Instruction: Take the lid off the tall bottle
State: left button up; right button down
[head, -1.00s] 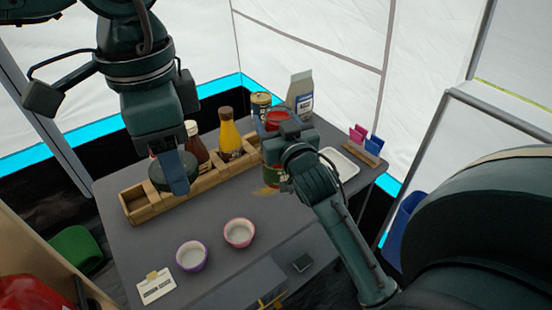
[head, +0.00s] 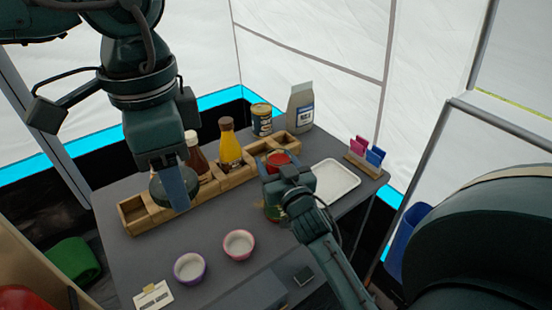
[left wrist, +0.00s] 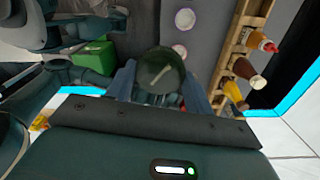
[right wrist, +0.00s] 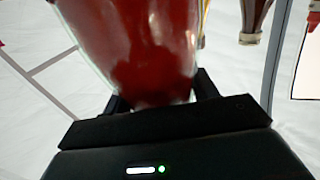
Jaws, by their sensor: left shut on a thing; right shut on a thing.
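The tall bottle (head: 276,158), clear with red contents, is in my right gripper (head: 285,184), which is shut on it. In the right wrist view its red glass side (right wrist: 140,45) fills the top middle. Whether its base touches the table is hidden by my gripper. A dark green round lid (left wrist: 158,72) is between the fingers of my left gripper (left wrist: 160,88), which is shut on it. In the head view the lid (head: 160,190) is partly behind my left finger, well left of the bottle and apart from it.
A wooden rack (head: 133,215) holds a yellow bottle (head: 230,147) and a brown bottle (head: 196,158). A can (head: 261,118) and a carton (head: 301,105) stand behind. A white tray (head: 338,180) lies right. Two bowls (head: 190,268) (head: 239,244) and a card (head: 153,296) are in front.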

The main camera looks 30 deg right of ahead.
jog(key=shift+c, duration=2.2)
grip_release()
jog(key=shift+f, duration=0.1)
jog(key=shift+s, duration=0.15)
